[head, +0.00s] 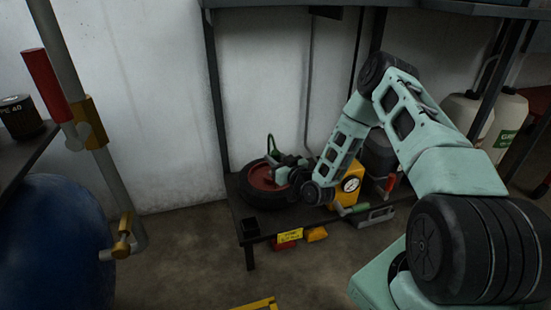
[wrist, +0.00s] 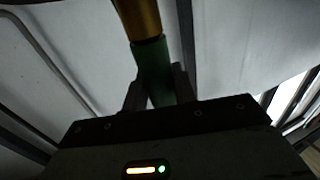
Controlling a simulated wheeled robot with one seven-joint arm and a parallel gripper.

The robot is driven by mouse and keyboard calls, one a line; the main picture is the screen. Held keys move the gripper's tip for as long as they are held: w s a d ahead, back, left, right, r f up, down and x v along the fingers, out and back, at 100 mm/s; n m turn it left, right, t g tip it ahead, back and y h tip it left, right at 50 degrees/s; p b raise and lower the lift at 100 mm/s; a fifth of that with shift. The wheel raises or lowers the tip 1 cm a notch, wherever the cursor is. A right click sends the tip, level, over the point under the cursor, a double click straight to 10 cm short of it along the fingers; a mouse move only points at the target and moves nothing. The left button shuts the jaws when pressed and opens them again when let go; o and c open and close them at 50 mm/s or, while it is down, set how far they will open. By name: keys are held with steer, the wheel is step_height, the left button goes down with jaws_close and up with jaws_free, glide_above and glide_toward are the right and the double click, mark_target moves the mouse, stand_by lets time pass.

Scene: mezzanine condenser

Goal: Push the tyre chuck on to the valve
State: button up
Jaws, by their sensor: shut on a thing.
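The tyre (head: 252,192), black with a red rim, lies on the low dark bench in the head view. My gripper (head: 276,166) is over the right part of the wheel. In the wrist view, my gripper (wrist: 158,88) is shut on the tyre chuck (wrist: 152,62), a green cylinder with a brass-coloured part above it.
A yellow unit with a round gauge (head: 351,184) stands right of the wheel, close to my arm. A rack post (head: 213,100) rises behind. Floor in front is mostly clear.

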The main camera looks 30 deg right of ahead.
steer(key=shift+f+b, duration=0.45)
steer(key=shift+f, duration=0.4)
steer(key=o, duration=1.1)
steer(key=s+p, duration=0.2)
steer(key=s, duration=0.3)
steer(key=s+p, duration=0.2)
steer(key=s, duration=0.4)
steer(key=s+p, duration=0.2)
steer(key=s, duration=0.4)
steer(key=shift+s+d, duration=0.2)
steer(key=shift+d, duration=0.1)
